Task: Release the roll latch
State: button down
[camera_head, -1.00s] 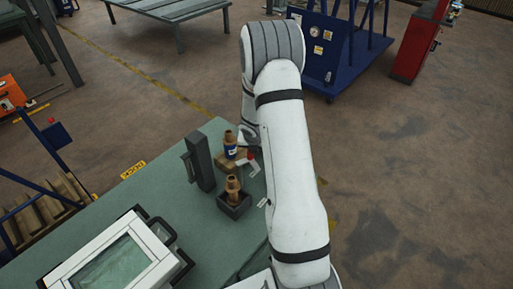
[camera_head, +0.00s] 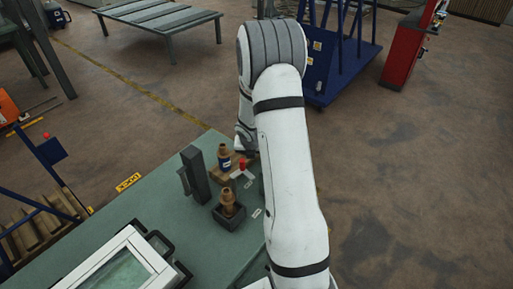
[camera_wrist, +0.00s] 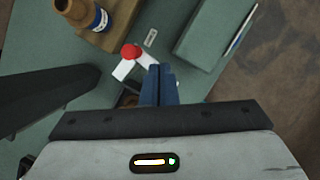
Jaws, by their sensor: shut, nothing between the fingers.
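The latch shows a white lever (camera_wrist: 139,65) with a red knob (camera_wrist: 130,51) in the wrist view, just ahead and left of my fingertips. In the head view the red knob (camera_head: 242,163) sits at the right edge of the green bench, beside a brass-and-blue fitting. My gripper (camera_wrist: 158,75) is shut, its blue fingers together and empty. The fingertips appear close to the lever's right end; I cannot tell whether they touch. In the head view my arm hides the gripper.
The blue-banded fitting (camera_wrist: 92,14) stands on a wooden block at upper left. A dark upright post (camera_head: 195,174), a brass piece (camera_head: 228,202) in a dark box, and a framed glass panel (camera_head: 115,270) stand on the bench (camera_head: 150,208). Open floor lies right.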

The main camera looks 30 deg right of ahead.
jog(key=shift+s+d+r, duration=0.15)
jog(key=shift+s+r, duration=0.1)
jog(key=shift+r, duration=0.4)
jog(key=shift+s+d+r, duration=0.15)
jog(key=shift+s+r, duration=0.05)
jog(key=shift+r, duration=0.4)
jog(key=shift+r, duration=0.1)
jog(key=s+a+r+m+b, duration=0.5)
jog(key=s+a+r+m, duration=0.3)
jog(key=s+r+m, duration=0.45)
jog(key=s+a+r+m+y+b, duration=0.1)
jog(key=s+a+m, duration=0.3)
jog(key=s+m, duration=0.3)
jog(key=s+a+r+m+y+b, duration=0.1)
jog(key=s+a+m, duration=0.3)
jog(key=s+m, duration=0.4)
jog(key=shift+s+r+m+b, duration=0.15)
jog(key=shift+r+m+b, duration=0.15)
jog(key=shift+m+b, duration=0.7)
jog(key=shift+m, duration=0.25)
